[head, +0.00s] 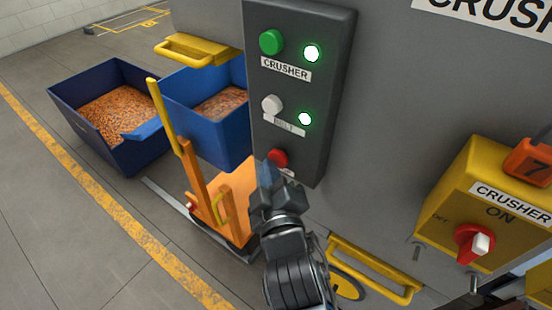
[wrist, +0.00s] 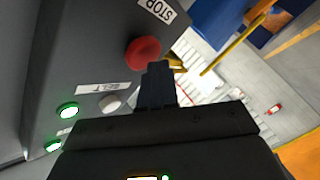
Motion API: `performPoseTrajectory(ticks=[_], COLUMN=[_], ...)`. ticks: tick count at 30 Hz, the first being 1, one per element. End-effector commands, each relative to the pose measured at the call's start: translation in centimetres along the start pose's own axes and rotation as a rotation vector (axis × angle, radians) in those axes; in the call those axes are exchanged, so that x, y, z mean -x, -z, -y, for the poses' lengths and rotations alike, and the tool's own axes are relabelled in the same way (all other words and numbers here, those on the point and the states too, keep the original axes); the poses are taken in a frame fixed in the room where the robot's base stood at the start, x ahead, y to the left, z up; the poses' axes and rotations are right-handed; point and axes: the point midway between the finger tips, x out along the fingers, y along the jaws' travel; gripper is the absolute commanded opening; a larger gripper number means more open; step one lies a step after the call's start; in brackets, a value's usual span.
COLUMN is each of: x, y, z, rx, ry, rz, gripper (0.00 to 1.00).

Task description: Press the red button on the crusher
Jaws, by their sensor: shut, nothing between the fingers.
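The red button (head: 278,157) sits at the bottom of the dark control panel (head: 325,60), below the green and white buttons. In the wrist view the red button (wrist: 143,53) shows as a round mushroom head beside a STOP label. My gripper (head: 266,172) is shut and empty, with its fingers close to the red button and covering part of it in the head view. In the wrist view the fingertips (wrist: 155,68) appear just beside the button's lower edge; I cannot tell whether they touch it.
The green CRUSHER button (head: 271,42) and white BELT button (head: 272,104) each have a lit green lamp beside them. A yellow switch box (head: 455,205) with a red rotary knob (head: 472,245) is at right. Blue bins (head: 75,95) and an orange cart (head: 222,208) stand at left.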

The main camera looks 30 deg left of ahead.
Motion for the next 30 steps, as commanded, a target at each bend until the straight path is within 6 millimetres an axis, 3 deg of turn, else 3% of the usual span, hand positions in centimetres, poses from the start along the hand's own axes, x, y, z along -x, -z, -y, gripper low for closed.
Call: performPoseTrajectory(ticks=[30], x=[-0.58], y=[-0.44], z=[-0.47], rx=[0.000], ry=[-0.001], rz=[0.000], gripper=[0.00])
